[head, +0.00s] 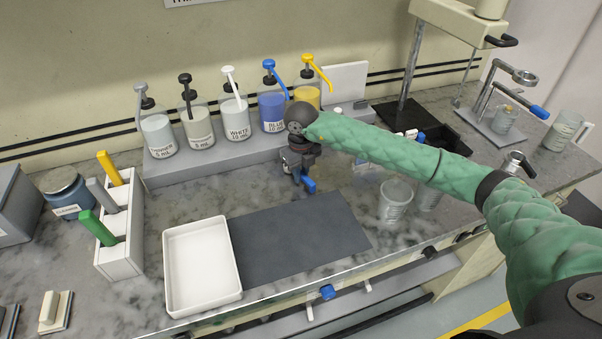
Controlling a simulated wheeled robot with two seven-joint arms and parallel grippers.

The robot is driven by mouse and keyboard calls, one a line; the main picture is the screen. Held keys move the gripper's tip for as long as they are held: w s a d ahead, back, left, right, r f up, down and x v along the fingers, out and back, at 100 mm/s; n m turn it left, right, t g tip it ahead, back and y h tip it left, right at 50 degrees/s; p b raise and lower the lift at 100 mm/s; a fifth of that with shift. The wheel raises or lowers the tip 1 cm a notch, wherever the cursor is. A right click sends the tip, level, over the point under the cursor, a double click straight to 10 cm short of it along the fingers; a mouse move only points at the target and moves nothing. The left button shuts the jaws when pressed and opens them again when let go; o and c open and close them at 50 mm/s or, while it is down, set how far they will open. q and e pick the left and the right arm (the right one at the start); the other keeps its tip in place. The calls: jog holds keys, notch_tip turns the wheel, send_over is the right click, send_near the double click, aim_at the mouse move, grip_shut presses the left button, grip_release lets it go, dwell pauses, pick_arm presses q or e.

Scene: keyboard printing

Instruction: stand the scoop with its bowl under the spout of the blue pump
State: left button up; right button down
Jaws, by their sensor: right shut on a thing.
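The blue pump (269,66) sits on a bottle of blue liquid (271,108) on the grey back ledge, with its spout angled down to the right. My right gripper (301,176) is in front of this bottle, just off the ledge and above the bench. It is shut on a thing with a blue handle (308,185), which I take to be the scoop. Its bowl is hidden or too small to make out, so I cannot tell whether it is under the spout. My left gripper is not in view.
Other pump bottles flank the blue one, with a yellow one (307,92) close on the right. A rack (121,240) of coloured handles stands left. A white tray (177,300) and dark mat (290,240) lie in front. Clear beakers (395,203) stand right, below my arm.

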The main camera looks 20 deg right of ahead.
jog(key=shift+f+b, duration=0.2)
jog(key=shift+b, duration=0.1)
dwell(0.4)
jog(key=c, duration=1.3)
grip_release()
jog(key=shift+r+p, duration=0.8)
jog(key=shift+r, duration=2.7)
jog(key=shift+f, duration=0.1)
